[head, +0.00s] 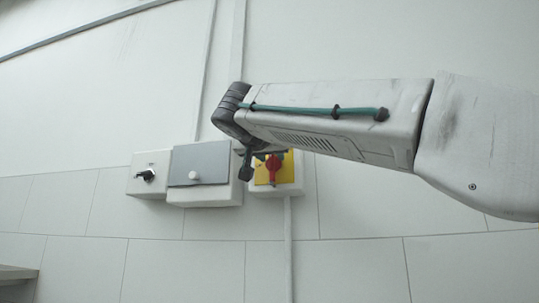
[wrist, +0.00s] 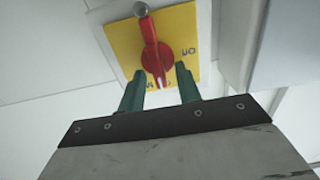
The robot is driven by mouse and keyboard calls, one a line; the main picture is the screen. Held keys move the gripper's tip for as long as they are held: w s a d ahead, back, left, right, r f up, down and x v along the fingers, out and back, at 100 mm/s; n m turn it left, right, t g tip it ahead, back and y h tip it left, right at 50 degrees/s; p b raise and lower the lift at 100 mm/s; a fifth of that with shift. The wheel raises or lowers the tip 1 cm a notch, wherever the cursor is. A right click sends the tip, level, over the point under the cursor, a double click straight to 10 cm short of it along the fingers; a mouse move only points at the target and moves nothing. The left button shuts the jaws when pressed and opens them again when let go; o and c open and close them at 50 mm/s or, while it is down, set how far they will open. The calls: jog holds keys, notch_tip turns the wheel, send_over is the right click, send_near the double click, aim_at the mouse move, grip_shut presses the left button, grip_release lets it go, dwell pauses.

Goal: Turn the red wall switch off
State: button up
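The red wall switch (head: 273,166) sits on a yellow plate (head: 262,175) on a light box on the wall, partly hidden behind my gripper. In the wrist view the red switch (wrist: 151,45) shows its long handle, roughly in line with the picture's vertical, on the yellow plate (wrist: 122,45). In the head view my gripper (head: 262,155) is at the plate's upper left.
A grey-lidded box (head: 200,162) with a white knob is just left of the switch. Further left is a white box with a black rotary switch (head: 147,175). Conduits run up the wall and below the switch. A shelf edge (head: 15,272) shows at lower left.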

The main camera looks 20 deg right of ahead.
jog(key=shift+c, duration=0.3)
grip_shut()
jog(key=shift+n, duration=0.4)
jog(key=n, duration=0.5)
jog(key=f+n, duration=0.1)
jog(key=n, duration=0.5)
jog(key=a+n, duration=0.1)
jog(key=n, duration=0.5)
jog(key=shift+w+f, duration=0.15)
jog(key=shift+w, duration=0.25)
jog(key=shift+o, duration=0.3)
grip_release()
